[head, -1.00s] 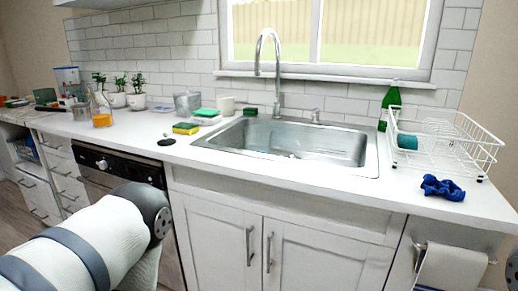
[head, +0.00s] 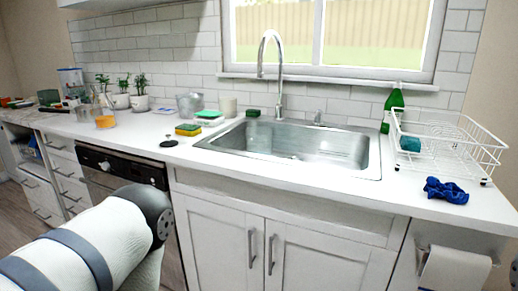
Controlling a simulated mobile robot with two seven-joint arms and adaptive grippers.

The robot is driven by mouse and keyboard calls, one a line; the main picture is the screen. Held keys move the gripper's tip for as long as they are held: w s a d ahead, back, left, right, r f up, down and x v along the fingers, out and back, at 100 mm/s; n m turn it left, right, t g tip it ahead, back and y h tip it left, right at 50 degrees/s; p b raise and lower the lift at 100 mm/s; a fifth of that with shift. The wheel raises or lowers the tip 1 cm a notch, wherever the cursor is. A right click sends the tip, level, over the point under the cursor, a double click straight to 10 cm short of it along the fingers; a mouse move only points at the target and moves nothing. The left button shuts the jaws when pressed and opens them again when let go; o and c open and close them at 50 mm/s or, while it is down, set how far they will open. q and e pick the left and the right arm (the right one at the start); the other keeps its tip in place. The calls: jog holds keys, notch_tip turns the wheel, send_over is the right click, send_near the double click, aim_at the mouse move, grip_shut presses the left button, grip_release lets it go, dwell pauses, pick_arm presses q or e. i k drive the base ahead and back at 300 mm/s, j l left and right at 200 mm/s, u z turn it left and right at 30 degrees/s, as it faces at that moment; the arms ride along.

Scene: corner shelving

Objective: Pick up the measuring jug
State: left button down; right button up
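I cannot surely tell which vessel is the measuring jug. A greyish, see-through container (head: 190,104) stands at the back of the counter, left of the sink, and may be it. A clear vessel with orange content (head: 104,120) stands further left, in front of the potted plants. Neither of my grippers is in view. A white link of my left arm crosses the lower left of the head view, well in front of the counter.
The sink (head: 228,146) with a tall tap (head: 279,70) fills the middle. Sponges (head: 188,130) lie left of it. A wire dish rack (head: 440,150), green bottle (head: 393,105) and blue cloth (head: 445,191) are at right. Potted plants (head: 139,102) stand at left.

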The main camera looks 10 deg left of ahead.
aim_at(259, 140)
jog(key=i+j+z, duration=0.15)
jog(key=j+z, duration=0.15)
jog(key=j, duration=0.35)
jog(key=j+z, duration=0.3)
jog(key=j, duration=0.3)
